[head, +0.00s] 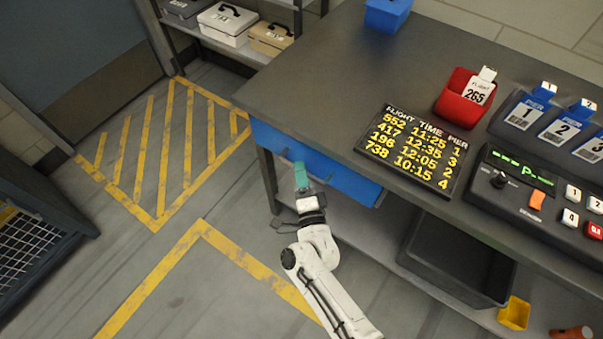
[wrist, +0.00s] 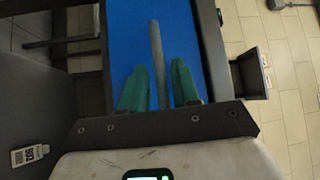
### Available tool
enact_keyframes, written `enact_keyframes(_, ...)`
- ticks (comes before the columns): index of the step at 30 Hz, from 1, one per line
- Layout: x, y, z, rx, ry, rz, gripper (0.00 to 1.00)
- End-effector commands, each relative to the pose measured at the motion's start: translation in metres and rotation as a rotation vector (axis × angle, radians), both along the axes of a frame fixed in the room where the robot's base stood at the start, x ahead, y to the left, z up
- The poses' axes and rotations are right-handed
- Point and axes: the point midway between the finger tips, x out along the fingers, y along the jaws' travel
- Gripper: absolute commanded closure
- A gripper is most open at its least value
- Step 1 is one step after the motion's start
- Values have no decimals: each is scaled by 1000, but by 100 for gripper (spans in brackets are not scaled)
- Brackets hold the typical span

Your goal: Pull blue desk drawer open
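The blue desk drawer (head: 343,179) is under the front edge of the grey desk and looks shut. Its blue front (wrist: 120,35) fills the middle of the wrist view. A grey bar handle (wrist: 155,38) runs along that front. My gripper (head: 300,170) is at the left part of the drawer front in the head view, hiding a bit of it. In the wrist view my gripper's green fingers (wrist: 159,70) are apart, one on each side of the handle, with gaps showing. I cannot tell whether the fingertips touch the drawer front.
The desk top (head: 300,80) carries a flight board (head: 412,150), a red bin (head: 463,97) and a control panel (head: 530,185). A dark crate (head: 455,262) stands on the lower shelf. The striped floor left of my arm is clear.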

Motion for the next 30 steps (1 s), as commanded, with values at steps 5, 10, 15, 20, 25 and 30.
enact_keyframes(5,0,0,0,0,0,0,87)
enact_keyframes(10,0,0,0,0,0,0,100)
enact_keyframes(15,0,0,0,0,0,0,100)
enact_keyframes(20,0,0,0,0,1,0,100)
enact_keyframes(25,-1,0,-1,0,1,1,100)
enact_keyframes(30,-6,4,0,0,1,2,100)
